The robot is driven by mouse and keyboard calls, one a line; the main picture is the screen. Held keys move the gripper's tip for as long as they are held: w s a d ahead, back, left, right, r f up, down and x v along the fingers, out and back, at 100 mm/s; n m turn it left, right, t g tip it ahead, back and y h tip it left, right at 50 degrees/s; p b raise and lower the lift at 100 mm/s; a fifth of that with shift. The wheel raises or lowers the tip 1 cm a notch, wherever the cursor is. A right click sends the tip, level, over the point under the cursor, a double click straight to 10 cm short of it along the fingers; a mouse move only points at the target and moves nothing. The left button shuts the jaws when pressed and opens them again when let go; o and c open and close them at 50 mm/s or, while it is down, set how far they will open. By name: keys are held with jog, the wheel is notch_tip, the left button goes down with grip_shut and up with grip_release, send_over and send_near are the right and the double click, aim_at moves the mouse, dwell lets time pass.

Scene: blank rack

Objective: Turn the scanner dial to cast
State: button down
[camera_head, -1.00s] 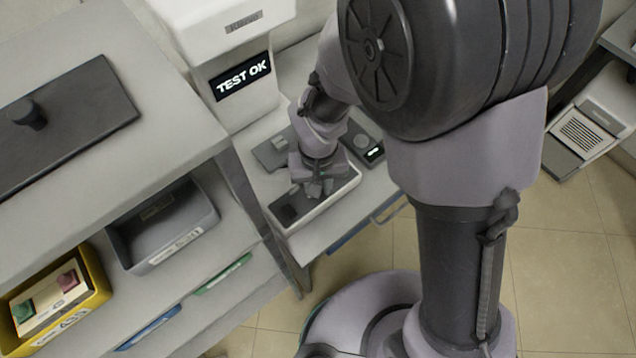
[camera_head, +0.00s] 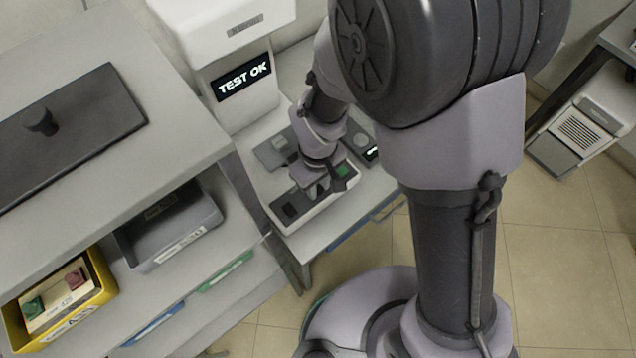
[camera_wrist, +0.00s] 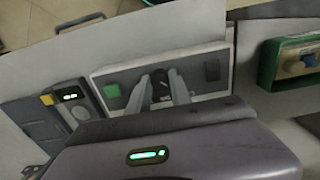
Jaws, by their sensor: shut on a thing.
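A long pale box with dark inset plates (camera_head: 303,215), which looks like the scanner panel, sits on the bench below the "TEST OK" display. In the wrist view its panel (camera_wrist: 207,57) has a green square at left, a dark round dial (camera_wrist: 160,84) in the middle and a dark square at right. My gripper (camera_wrist: 162,96) has its two fingers closed on either side of the dial. In the head view my gripper (camera_head: 313,189) is down at the box and hides the dial. The dial's markings are too small to read.
A white machine (camera_head: 238,82) reading "TEST OK" stands behind the box. A flat grey device (camera_head: 270,154) and a small unit with a lit display (camera_head: 371,153) lie beyond it. A shelf at left holds a grey bin (camera_head: 205,222) and a yellow bin (camera_head: 100,262).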

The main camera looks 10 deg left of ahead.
aim_at(318, 189)
dwell(0.3)
jog(key=c, duration=1.2)
grip_release()
jog(key=shift+o, duration=0.2)
notch_tip(318, 189, up, 18)
jog(key=p, duration=0.6)
jog(key=shift+f, duration=0.25)
jog(key=s+d+r+m+t+y+b, duration=0.1)
jog(key=s+d+r+m+t+b, duration=0.2)
jog(key=d+m, duration=0.4)
jog(key=s+d+r+m+t+y+b, duration=0.1)
jog(key=s+d+r+m+t+b, duration=0.1)
jog(key=d+r+m, duration=0.4)
jog(key=s+d+m+b, duration=0.1)
jog(key=s+d, duration=0.1)
jog(key=d, duration=0.1)
jog(key=shift+d+t+b, duration=0.3)
jog(key=shift+t, duration=0.1)
